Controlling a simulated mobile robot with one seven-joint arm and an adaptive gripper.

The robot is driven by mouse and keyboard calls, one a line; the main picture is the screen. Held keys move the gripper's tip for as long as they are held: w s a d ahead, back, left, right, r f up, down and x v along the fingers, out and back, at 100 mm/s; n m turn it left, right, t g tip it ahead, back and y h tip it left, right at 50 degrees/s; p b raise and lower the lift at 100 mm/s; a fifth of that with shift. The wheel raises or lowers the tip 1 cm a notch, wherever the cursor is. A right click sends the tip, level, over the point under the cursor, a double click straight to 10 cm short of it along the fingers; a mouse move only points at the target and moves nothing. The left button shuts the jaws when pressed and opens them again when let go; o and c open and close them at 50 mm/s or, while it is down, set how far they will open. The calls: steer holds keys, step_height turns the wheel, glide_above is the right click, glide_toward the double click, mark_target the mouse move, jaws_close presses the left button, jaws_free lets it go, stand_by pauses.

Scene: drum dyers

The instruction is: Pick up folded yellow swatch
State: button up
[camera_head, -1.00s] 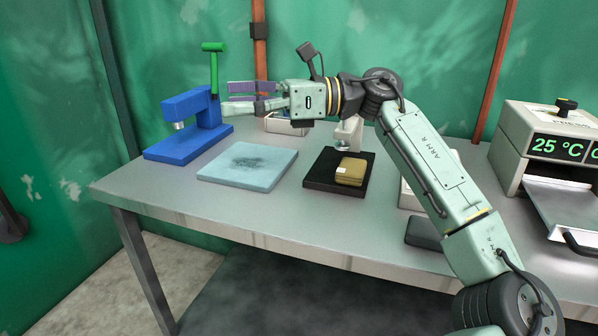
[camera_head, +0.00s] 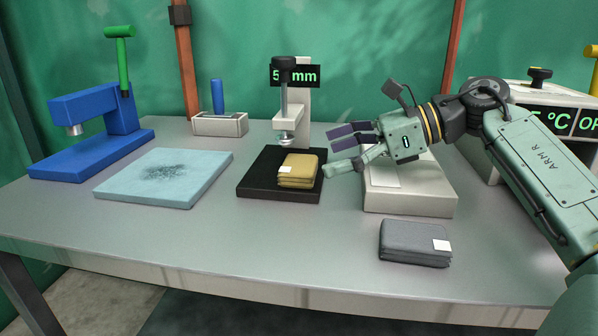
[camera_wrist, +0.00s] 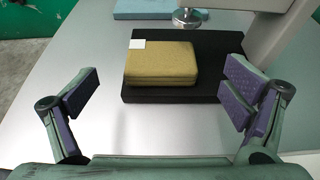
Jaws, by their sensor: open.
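The folded yellow swatch (camera_head: 298,171) lies on the black base plate (camera_head: 255,188) of a gauge stand, with a small white tag at its upper left corner. In the wrist view the swatch (camera_wrist: 160,64) lies ahead of my gripper (camera_wrist: 165,98), between the lines of its two fingers and slightly left of centre. In the head view my gripper (camera_head: 341,152) is to the right of the swatch, raised above the table and pointing left. Its jaws are wide apart and empty. The swatch is not touched by the fingers.
The gauge's press foot and column (camera_head: 292,118) stand behind the swatch. A white box-like device (camera_head: 410,202) is below my gripper, with a grey folded swatch (camera_head: 412,243) in front. A pale blue pad (camera_head: 165,177) and a blue press (camera_head: 90,128) are at left.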

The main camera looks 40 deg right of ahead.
mark_target(295, 162)
steer(key=shift+r+x, duration=0.15)
steer(key=shift+x, duration=1.35)
steer(key=shift+r+x, duration=0.1)
steer(key=shift+x, duration=1.4)
steer(key=shift+w, duration=0.1)
steer(key=shift+c, duration=0.5)
steer(key=c, duration=1.2)
